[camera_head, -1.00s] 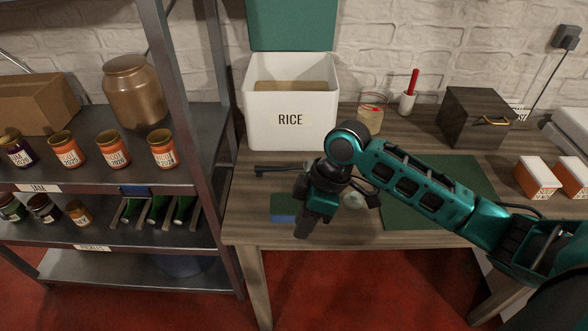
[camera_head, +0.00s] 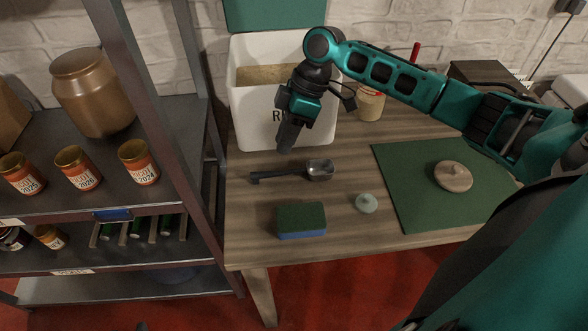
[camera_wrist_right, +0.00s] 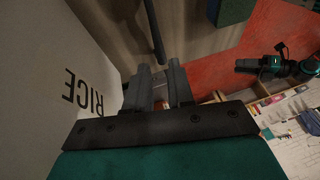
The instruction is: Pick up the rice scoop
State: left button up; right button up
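The rice scoop (camera_head: 290,173) lies on the wooden table in front of the white rice bin. Its metal cup (camera_head: 320,169) is at the right and its dark handle points left. My right gripper (camera_head: 286,146) points down above the handle, in front of the bin, and appears apart from the scoop. In the right wrist view, my right gripper (camera_wrist_right: 160,76) shows a gap between its fingers, and a dark bar, likely the scoop handle (camera_wrist_right: 154,28), shows beyond them. What seems to be my left gripper (camera_wrist_right: 246,66) shows small over the red floor; its fingers are unclear.
The open rice bin (camera_head: 252,118) stands close behind my right gripper. A green-and-blue sponge (camera_head: 301,220), a pale round knob (camera_head: 366,203) and a green mat (camera_head: 400,172) with a wooden lid (camera_head: 453,176) lie nearby. A metal shelf (camera_head: 170,130) stands left.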

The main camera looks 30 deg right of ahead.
jog(key=x, duration=0.8)
jog(key=shift+f, duration=0.4)
jog(key=shift+c, duration=0.4)
grip_shut()
jog(key=shift+r, duration=0.1)
